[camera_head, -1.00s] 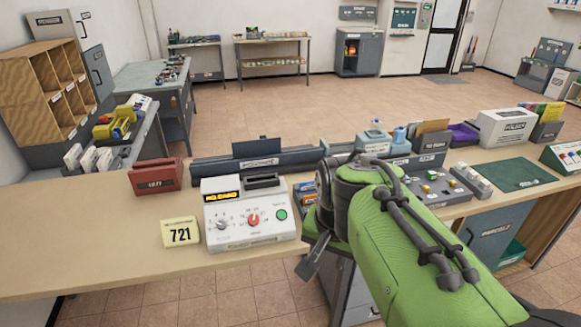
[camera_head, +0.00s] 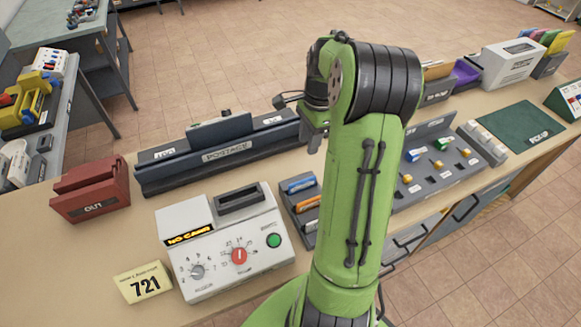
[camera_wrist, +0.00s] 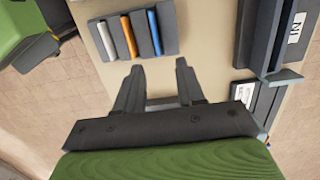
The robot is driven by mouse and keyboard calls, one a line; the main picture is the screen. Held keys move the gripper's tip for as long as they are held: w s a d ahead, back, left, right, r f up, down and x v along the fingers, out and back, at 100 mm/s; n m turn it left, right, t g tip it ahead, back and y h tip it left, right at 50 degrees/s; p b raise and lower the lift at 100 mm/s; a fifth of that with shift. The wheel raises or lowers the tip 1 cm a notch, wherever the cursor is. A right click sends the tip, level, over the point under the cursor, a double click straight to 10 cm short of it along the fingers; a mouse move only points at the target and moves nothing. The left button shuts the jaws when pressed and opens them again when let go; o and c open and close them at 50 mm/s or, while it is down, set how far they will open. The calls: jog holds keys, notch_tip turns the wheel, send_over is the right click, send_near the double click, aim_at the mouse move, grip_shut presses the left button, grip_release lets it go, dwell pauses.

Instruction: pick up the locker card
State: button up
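A dark card tray (camera_head: 304,210) stands right of the white dial machine, partly hidden by my arm. It holds a blue card (camera_head: 301,184), an orange card (camera_head: 309,201) and a pale card. In the wrist view the tray (camera_wrist: 170,36) shows the blue card (camera_wrist: 154,33), orange card (camera_wrist: 128,36) and pale card (camera_wrist: 105,40) in upright slots. I cannot tell from any label which is the locker card. My gripper (camera_wrist: 158,68) is open and empty, its fingertips just short of the tray in the picture.
The white dial machine (camera_head: 225,244) reads "NO CARD". A 721 sign (camera_head: 143,283), a red OUT box (camera_head: 91,191) and a long dark postage unit (camera_head: 220,152) stand nearby. A key board (camera_head: 436,165) lies right of my arm. Bare counter shows at front left.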

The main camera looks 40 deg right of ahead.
aim_at(302, 181)
jog(key=f, duration=0.5)
jog(key=a+f+b, duration=0.1)
jog(key=f, duration=0.4)
jog(key=a+f, duration=0.1)
jog(key=f, duration=0.4)
jog(key=shift+s+a+f+b, duration=0.1)
jog(key=shift+s+f+b, duration=0.05)
jog(key=shift+s+b, duration=0.2)
jog(key=shift+w+f, duration=0.1)
grip_shut()
